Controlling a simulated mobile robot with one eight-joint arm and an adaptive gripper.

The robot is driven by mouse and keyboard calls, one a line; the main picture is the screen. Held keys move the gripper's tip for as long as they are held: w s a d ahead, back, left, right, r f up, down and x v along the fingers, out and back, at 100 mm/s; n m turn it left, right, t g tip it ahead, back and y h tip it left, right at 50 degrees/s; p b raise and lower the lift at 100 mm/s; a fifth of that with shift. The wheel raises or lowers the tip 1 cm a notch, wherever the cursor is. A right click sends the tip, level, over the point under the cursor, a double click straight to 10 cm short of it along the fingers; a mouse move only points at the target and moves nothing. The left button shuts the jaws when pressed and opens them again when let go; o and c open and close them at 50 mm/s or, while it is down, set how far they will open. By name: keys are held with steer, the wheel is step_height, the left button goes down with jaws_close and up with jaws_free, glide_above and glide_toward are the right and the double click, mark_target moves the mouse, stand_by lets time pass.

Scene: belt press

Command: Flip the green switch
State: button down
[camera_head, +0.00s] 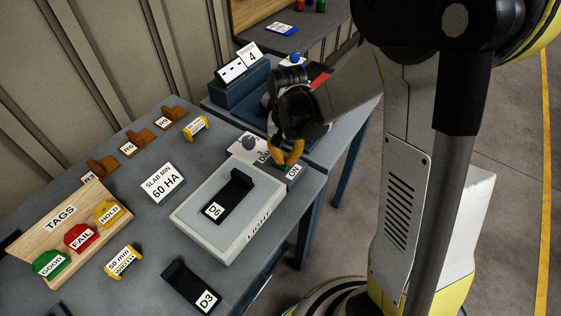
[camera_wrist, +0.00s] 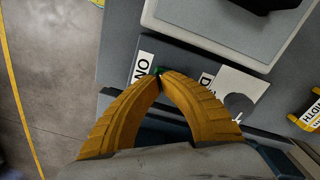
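The green switch (camera_wrist: 158,70) shows only as a small green bit right at my fingertips in the wrist view, next to the "ON" label (camera_wrist: 142,67). My gripper (camera_wrist: 160,77) has yellow ribbed fingers whose tips come together, with nothing clearly held between them. In the head view my gripper (camera_head: 287,160) points down at the table by the "ON" label (camera_head: 294,171), and a little green shows at its tips. The fingers hide most of the switch, so its position cannot be told. Whether the tips touch it is unclear.
Beside the switch are a white plate with a grey knob (camera_head: 250,143) and the light box (camera_head: 182,213) bearing block D6 (camera_head: 229,197). A tag rack (camera_head: 122,205) and block D3 (camera_head: 190,286) are farther left and in front. A blue device (camera_head: 240,85) stands behind.

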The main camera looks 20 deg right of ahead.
steer(key=shift+f+b, duration=0.5)
steer(key=shift+f, duration=0.1)
steer(key=shift+r, duration=0.2)
steer(key=shift+r+p, duration=2.55)
steer(key=shift+r, duration=0.8)
